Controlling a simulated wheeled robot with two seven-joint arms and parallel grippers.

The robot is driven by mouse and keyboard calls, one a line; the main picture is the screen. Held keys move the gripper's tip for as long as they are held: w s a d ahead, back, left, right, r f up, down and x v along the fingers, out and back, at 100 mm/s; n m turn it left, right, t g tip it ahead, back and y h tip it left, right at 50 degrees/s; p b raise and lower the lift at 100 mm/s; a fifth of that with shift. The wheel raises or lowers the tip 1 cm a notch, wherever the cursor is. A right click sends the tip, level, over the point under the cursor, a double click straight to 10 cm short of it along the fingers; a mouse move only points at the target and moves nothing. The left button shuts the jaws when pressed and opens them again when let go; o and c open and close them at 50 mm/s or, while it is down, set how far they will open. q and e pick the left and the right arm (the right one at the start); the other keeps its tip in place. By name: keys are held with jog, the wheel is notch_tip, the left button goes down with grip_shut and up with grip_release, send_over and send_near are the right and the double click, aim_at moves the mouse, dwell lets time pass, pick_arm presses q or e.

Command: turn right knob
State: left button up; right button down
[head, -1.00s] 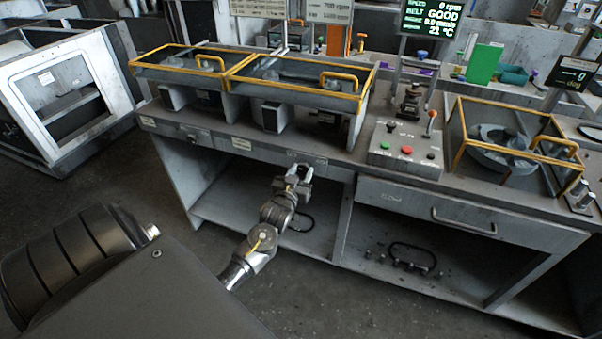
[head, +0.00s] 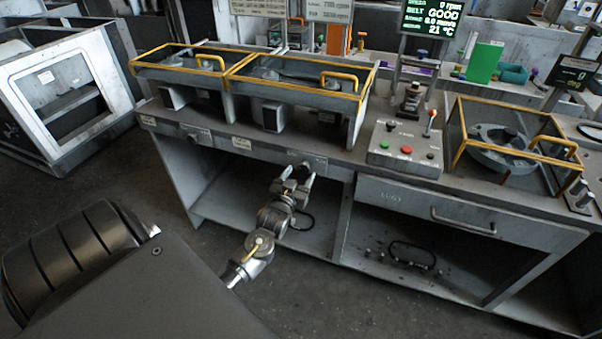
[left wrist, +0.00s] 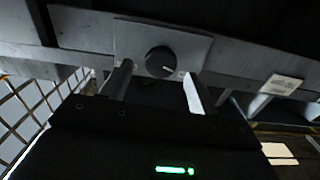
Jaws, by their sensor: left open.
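The right knob (left wrist: 160,62) is round and black with a pale pointer mark, on a grey plate on the bench's front rail, in the left wrist view. In the head view its plate (head: 313,161) is just above my left gripper, and the knob is hard to make out. My left gripper (head: 299,175) is open and empty, pointing at the plate. In the left wrist view its fingers (left wrist: 157,85) stand apart below the knob, one to each side. Contact with the knob does not show. A left knob (head: 190,138) sits further left on the rail.
Yellow-framed guards (head: 295,77) and a button box (head: 405,150) stand on the bench top. A drawer handle (head: 463,222) is right of my gripper. The lower shelf (head: 325,248) lies below my arm. The dark floor in front is clear.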

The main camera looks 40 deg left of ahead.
pick_arm(q)
jog(key=b+v, duration=0.1)
jog(key=v, duration=0.8)
jog(key=s+d+f+m+g+h, duration=0.1)
jog(key=s+d+f+g, duration=0.15)
jog(key=f, duration=0.85)
jog(key=s+d+f+m+g+h, duration=0.1)
jog(key=s+d+f+g+h, duration=0.2)
jog(key=f, duration=0.8)
jog(key=s+d+f+m+g, duration=0.15)
jog(key=s+f, duration=0.35)
jog(key=f, duration=0.6)
jog(key=s+d+f+g, duration=0.2)
jog(key=s+f, duration=0.4)
jog(key=s, duration=0.4)
jog(key=s+d+f+m+g+h, duration=0.1)
jog(key=s+f+g, duration=0.3)
jog(key=s, duration=0.6)
jog(key=s+d+f+m+g, duration=0.1)
jog(key=s+d+f+g, duration=0.2)
jog(key=s+f, duration=0.4)
jog(key=s+d, duration=0.1)
jog(key=s, duration=0.2)
jog(key=shift+s+f+h, duration=0.3)
jog(key=shift+s+h, duration=0.1)
jog(key=shift+d, duration=0.1)
